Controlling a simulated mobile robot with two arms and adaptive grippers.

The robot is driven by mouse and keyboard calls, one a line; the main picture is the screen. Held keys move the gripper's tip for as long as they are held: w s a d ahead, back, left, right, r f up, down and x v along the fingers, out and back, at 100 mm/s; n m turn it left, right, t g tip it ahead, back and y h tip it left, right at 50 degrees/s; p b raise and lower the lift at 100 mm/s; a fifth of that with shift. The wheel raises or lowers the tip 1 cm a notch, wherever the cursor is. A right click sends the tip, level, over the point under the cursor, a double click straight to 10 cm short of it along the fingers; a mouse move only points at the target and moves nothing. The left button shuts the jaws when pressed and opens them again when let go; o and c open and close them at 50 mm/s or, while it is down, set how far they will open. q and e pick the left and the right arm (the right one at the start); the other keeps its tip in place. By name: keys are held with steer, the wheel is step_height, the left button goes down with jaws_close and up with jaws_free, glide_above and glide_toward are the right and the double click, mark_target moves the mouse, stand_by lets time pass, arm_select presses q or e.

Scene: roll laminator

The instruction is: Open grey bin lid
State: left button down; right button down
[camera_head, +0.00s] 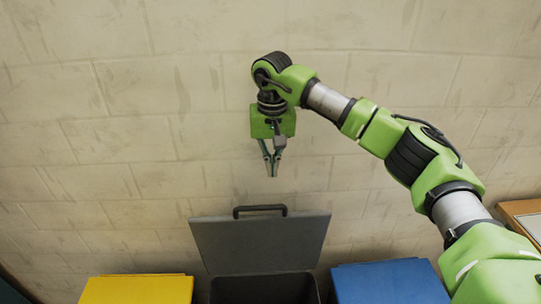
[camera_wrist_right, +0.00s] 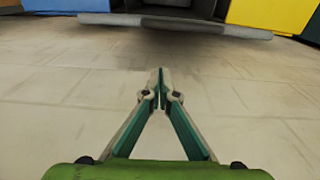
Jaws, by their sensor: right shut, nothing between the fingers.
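The grey bin (camera_head: 264,289) stands against the wall between two other bins. Its grey lid (camera_head: 262,243) is raised and tilted back, with a black handle (camera_head: 260,209) along its top edge. The dark bin opening shows below the lid. My right gripper (camera_head: 272,174) hangs above the handle, pointing down, apart from it. In the right wrist view the gripper (camera_wrist_right: 160,72) is shut with nothing between its fingers. The lid edge (camera_wrist_right: 180,25) shows at the top of that view, away from the fingertips. My left gripper is not in view.
A yellow bin (camera_head: 137,290) stands to the left and a blue bin (camera_head: 389,283) to the right, both close beside the grey bin. A pale block wall (camera_head: 140,140) is behind. A wooden-edged piece (camera_head: 520,212) is at the far right.

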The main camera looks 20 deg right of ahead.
steer(key=s+f+p, duration=0.3)
steer(key=f, duration=0.3)
steer(key=shift+a, duration=0.45)
steer(key=shift+s, duration=0.1)
